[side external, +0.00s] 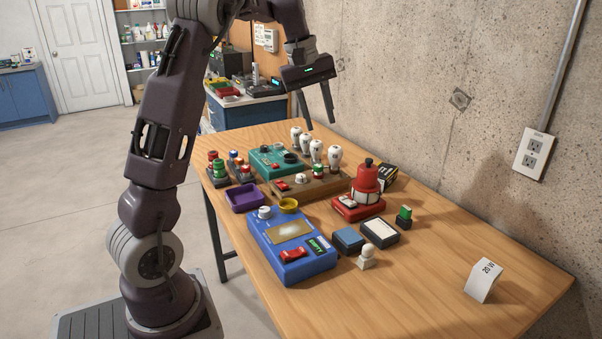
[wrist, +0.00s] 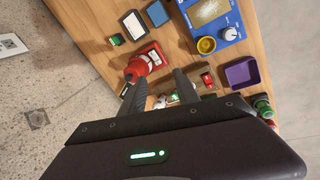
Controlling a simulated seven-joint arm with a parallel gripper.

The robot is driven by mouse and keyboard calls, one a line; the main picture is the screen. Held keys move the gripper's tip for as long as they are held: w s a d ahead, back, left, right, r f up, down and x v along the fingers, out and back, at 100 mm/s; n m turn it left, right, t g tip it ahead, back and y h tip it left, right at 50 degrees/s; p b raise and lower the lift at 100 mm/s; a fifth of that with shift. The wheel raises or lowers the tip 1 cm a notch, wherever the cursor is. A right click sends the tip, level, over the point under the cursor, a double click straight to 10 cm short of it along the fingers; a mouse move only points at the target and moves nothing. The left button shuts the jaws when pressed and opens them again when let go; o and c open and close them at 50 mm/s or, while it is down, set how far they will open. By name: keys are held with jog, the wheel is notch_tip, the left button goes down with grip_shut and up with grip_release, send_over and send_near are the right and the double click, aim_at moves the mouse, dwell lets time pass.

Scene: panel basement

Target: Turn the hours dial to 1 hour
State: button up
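No dial has a readable "hours" label, so I cannot tell which one is the hours dial. A blue box (side external: 290,257) stands near the table's front left, with a white knob (side external: 264,212) on its top. The knob also shows in the wrist view (wrist: 230,33). A teal box (side external: 272,161) with dark round dials stands further back. A wooden stand (side external: 318,186) beside it bears another small white knob (side external: 301,178). Markings and settings are too small to read. My gripper (side external: 320,123) is open and empty, high above the table's far end, apart from everything.
A red device (side external: 367,180) with a rounded top, several white-topped handles (side external: 335,157), a purple tray (side external: 243,199) and a yellow bowl (side external: 289,205) crowd the table (side external: 420,290). A concrete wall (side external: 430,130) runs along the right. The table's near right is mostly clear, apart from a white card (side external: 482,280).

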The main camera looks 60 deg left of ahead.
jog(key=w+a+f+n+g, duration=0.2)
jog(key=w+a+f+n, duration=0.1)
jog(key=a+f, duration=0.7)
send_over(301, 175)
jog(key=shift+n+g+y, duration=0.4)
jog(key=f, duration=0.5)
jog(key=shift+d, duration=0.2)
notch_tip(301, 175, down, 7)
jog(key=shift+a, duration=0.15)
jog(key=shift+f, duration=0.5)
grip_shut()
